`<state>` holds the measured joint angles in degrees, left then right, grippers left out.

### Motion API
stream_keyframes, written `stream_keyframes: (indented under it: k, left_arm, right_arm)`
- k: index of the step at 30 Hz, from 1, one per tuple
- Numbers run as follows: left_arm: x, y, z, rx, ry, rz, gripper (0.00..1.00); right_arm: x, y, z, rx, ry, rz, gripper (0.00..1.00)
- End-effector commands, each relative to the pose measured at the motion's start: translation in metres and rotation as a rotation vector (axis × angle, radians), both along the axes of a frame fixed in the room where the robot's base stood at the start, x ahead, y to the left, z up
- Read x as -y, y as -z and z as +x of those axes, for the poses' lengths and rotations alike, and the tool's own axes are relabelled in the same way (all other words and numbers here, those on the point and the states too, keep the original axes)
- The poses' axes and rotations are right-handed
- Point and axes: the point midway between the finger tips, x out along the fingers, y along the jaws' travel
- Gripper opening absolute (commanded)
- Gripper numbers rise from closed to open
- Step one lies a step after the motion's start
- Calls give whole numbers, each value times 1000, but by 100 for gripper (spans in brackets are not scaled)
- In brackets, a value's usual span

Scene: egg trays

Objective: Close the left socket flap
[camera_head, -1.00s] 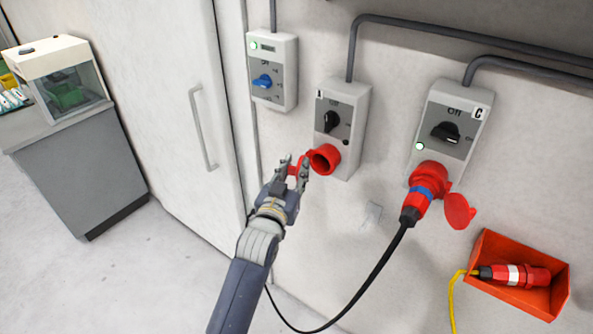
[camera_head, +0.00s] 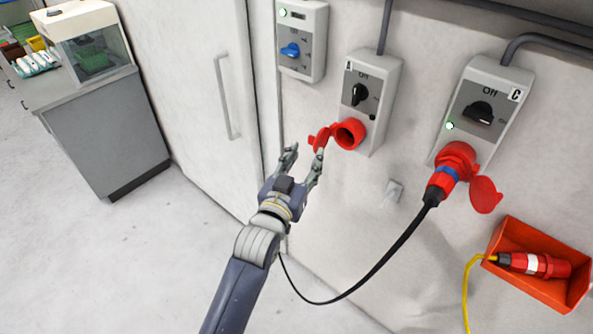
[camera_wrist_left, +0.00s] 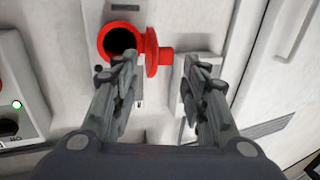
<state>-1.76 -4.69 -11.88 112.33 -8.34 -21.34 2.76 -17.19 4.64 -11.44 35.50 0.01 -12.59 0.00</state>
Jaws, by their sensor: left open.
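The left red socket (camera_head: 349,134) sits under the switch box marked A. Its red flap (camera_head: 320,138) stands open, swung out to the socket's left. In the left wrist view the socket (camera_wrist_left: 121,40) shows its dark round opening, with the flap (camera_wrist_left: 152,52) edge-on beside it. My left gripper (camera_head: 305,153) is open and empty, just below and left of the flap. In the left wrist view its fingers (camera_wrist_left: 160,70) are spread below the flap; I cannot tell whether one touches it. My right gripper is not in view.
Box C (camera_head: 485,112) at the right has a red plug (camera_head: 450,172) in its socket, with a black cable (camera_head: 385,262) hanging below. An orange bin (camera_head: 515,288) holds another red plug (camera_head: 535,264). A white door with a handle (camera_head: 228,97) stands left. The floor is clear.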

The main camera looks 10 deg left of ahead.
Motion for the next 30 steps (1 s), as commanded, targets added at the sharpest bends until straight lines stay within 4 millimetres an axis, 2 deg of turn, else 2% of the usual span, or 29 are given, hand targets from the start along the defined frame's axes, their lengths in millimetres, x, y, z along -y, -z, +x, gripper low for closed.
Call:
stream_keyframes:
  k: [3, 9, 23, 26, 29, 30]
  left_arm:
    - [-4, 0, -22, -1, -1, 0, 41]
    - [-9, 0, -43, 1, -2, 1, 41]
    - [-9, -1, -47, 7, 1, 22, 41]
    - [-6, -3, -45, 36, 20, 144, 41]
    - [-1, -8, -42, 101, 52, 399, 41]
    - [1, -10, -41, 135, 64, 533, 41]
  right_arm:
    - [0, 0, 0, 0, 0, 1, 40]
    - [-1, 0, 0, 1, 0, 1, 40]
    - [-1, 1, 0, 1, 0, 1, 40]
    - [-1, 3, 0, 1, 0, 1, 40]
    - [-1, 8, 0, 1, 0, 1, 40]
    - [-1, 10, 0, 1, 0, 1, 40]
